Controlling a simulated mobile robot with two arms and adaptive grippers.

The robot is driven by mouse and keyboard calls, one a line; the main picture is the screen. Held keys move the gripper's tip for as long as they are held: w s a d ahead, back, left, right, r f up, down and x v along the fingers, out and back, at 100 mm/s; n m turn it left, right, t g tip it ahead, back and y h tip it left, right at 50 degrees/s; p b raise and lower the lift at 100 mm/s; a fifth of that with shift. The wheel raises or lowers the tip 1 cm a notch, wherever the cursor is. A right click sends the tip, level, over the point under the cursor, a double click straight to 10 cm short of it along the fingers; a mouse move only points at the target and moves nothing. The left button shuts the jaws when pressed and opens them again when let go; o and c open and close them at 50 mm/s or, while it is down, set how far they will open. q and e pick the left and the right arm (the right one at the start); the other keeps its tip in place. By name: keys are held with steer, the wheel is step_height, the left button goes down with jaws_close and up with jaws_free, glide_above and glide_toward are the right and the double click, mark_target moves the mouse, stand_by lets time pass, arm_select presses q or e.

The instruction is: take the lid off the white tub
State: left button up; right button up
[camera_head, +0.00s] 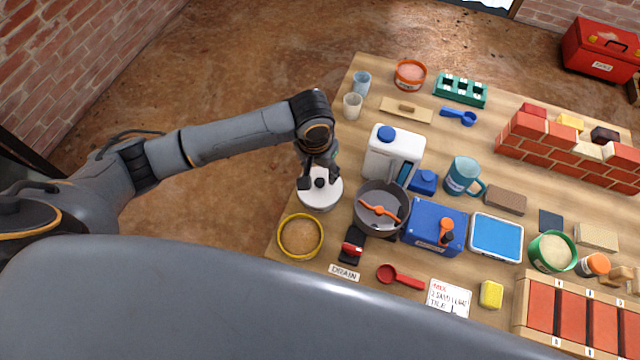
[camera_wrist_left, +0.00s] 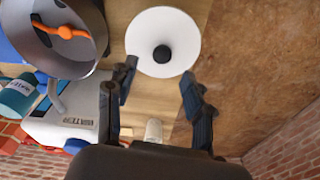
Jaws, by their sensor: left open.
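The white tub (camera_head: 320,200) stands near the left edge of the table in the head view. Its white lid (camera_head: 332,188) is on top, with a dark round knob, partly hidden by my gripper. In the left wrist view the lid (camera_wrist_left: 178,32) shows as a white disc with the black knob (camera_wrist_left: 162,54) at its middle. My left gripper (camera_head: 319,180) is open above the lid, fingers pointing down. In the wrist view the fingers (camera_wrist_left: 160,85) stand apart, with the knob between and beyond their tips; contact is not visible. My right gripper is not in view.
A grey mixing bowl (camera_head: 368,217) with an orange tool stands close right of the tub. A white jug (camera_head: 405,150) with a blue cap is behind it. A yellow ring sieve (camera_head: 300,253) is in front. Bare floor lies to the left.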

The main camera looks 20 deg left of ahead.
mark_target(319, 181)
arm_select(q)
step_height(319, 181, down, 5)
steer(key=shift+a+f, duration=0.1)
steer(key=shift+c, duration=0.4)
jaws_close()
